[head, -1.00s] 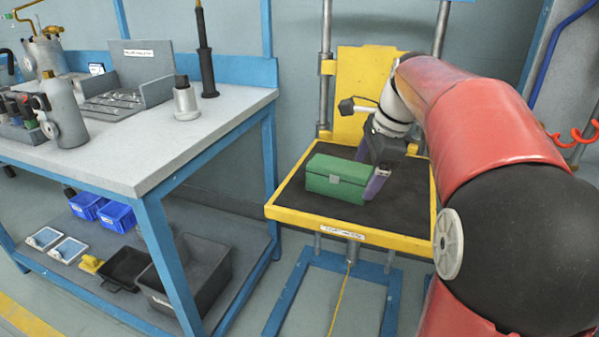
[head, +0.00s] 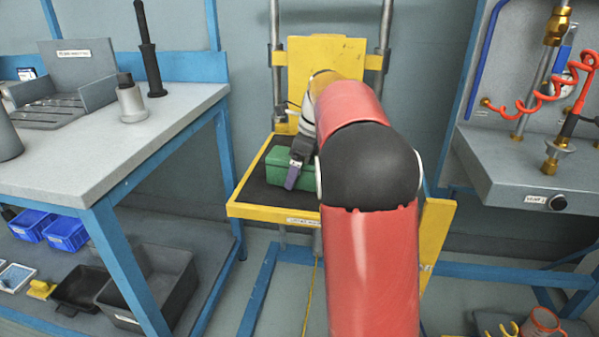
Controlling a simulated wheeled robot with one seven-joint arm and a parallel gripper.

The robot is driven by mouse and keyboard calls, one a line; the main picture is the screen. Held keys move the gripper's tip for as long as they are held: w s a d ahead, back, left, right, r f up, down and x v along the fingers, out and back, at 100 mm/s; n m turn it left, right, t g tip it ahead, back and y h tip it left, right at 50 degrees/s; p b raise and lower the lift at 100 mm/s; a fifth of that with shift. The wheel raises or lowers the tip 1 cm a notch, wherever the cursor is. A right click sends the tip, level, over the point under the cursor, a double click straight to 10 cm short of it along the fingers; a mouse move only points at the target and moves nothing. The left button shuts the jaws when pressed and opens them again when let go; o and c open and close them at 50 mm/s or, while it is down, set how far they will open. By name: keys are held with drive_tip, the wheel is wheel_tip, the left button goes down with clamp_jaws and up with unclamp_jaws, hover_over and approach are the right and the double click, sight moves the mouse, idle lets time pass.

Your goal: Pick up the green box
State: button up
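The green box (head: 279,168) rests on the black mat of the yellow lift platform (head: 262,210). My red arm comes in from the front and hides the right part of the box. My gripper (head: 293,176) is at the box, and one purple finger shows in front of the box's near face. The other finger is hidden, so I cannot tell how wide the gripper is or whether it touches the box.
A blue-framed workbench (head: 150,145) stands at the left, with a grey metal cylinder (head: 131,102) near its edge. A grey bench with a red coiled hose (head: 527,98) stands at the right. Yellow back plate (head: 325,55) and posts rise behind the platform.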

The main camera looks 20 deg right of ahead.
drive_tip(key=shift+f, duration=0.25)
drive_tip(key=c, duration=1.6)
drive_tip(key=shift+r, duration=0.1)
drive_tip(key=shift+w+r, duration=0.1)
drive_tip(key=shift+r, duration=0.05)
